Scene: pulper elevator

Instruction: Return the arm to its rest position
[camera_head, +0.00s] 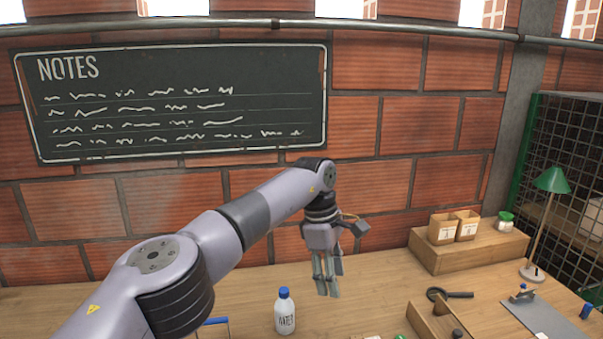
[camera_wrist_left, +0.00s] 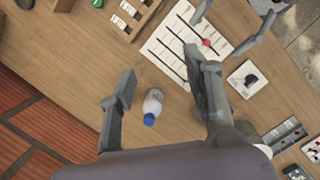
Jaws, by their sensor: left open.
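My left arm comes in from the lower left in the head view, reaching up and across in front of the brick wall. Its gripper (camera_head: 328,280) hangs fingers down above the wooden table (camera_head: 250,290), open and empty. In the left wrist view the gripper's fingers (camera_wrist_left: 162,95) stand apart. A white bottle with a blue cap (camera_wrist_left: 152,105) appears in the gap between them, well below and not held. The bottle also stands upright on the table in the head view (camera_head: 285,315), left of the gripper. My right gripper is not seen in the head view.
A wooden riser (camera_head: 470,247) with small boxes (camera_head: 443,229) stands at the back right, beside a green lamp (camera_head: 552,181). A magnifying glass (camera_head: 450,294) and a wooden holder (camera_head: 430,322) lie nearer. A white sheet (camera_wrist_left: 180,42) lies on the table. A chalkboard (camera_head: 180,95) hangs behind.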

